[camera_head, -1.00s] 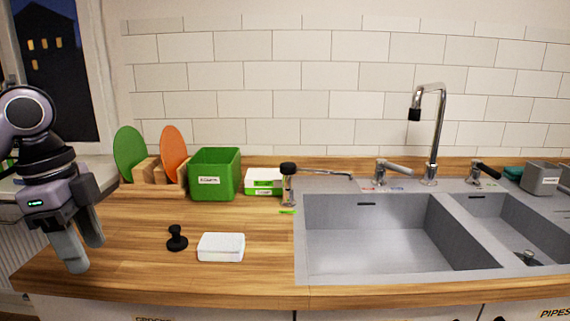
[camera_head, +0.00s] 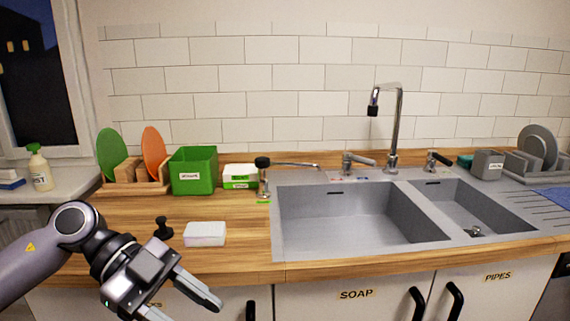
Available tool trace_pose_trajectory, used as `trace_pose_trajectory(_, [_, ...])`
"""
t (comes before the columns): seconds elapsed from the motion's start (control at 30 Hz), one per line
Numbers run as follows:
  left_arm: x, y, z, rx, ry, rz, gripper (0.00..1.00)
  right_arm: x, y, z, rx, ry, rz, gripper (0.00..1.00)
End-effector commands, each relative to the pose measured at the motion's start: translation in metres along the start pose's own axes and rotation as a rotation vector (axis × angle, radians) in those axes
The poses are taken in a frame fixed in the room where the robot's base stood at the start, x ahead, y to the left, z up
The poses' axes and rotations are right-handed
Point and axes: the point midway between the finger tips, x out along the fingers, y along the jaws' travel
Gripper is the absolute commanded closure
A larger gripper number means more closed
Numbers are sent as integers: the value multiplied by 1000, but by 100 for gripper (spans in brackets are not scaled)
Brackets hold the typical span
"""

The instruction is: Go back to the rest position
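My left gripper (camera_head: 186,303) is at the lower left of the head view, in front of the counter's front edge and low against the cabinet doors. Its two fingers are apart with nothing between them. The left arm comes in from the left edge. My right gripper does not show.
The wooden counter (camera_head: 235,210) holds a black tamper (camera_head: 162,229), a white box (camera_head: 205,234), a green bin (camera_head: 193,171) and a rack with green (camera_head: 110,153) and orange discs (camera_head: 154,153). A double sink (camera_head: 355,216) with a tall faucet (camera_head: 398,125) lies right. Cabinet doors have black handles (camera_head: 416,303).

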Motion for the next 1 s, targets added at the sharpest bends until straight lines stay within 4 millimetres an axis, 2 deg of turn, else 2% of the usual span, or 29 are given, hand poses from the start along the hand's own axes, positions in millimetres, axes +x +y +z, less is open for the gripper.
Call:
trace_pose_trajectory(0.03, [16,-1,-10,35,113,-23,50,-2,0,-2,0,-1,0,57])
trace_pose_trajectory(0.1, [31,-5,-24,83,255,-85,50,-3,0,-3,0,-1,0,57])
trace_pose_trajectory(0.2, [43,-13,-39,123,437,-207,50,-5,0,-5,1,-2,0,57])
trace_pose_trajectory(0.33, [48,-26,-48,124,622,-416,50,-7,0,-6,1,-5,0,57])
trace_pose_trajectory(0.47, [45,-39,-38,66,734,-662,50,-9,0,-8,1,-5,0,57])
trace_pose_trajectory(0.57, [41,-46,-17,-17,759,-861,50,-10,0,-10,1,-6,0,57])
trace_pose_trajectory(0.67, [39,-46,14,-128,730,-1052,50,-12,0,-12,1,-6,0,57])
trace_pose_trajectory(0.77, [41,-38,55,-268,650,-1217,50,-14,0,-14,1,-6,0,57])
trace_pose_trajectory(0.87, [48,-19,101,-426,524,-1347,50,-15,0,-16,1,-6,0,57])
trace_pose_trajectory(0.97, [61,13,148,-597,359,-1429,50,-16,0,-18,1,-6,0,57])
trace_pose_trajectory(1.0, [68,29,166,-666,288,-1445,50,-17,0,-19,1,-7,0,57])
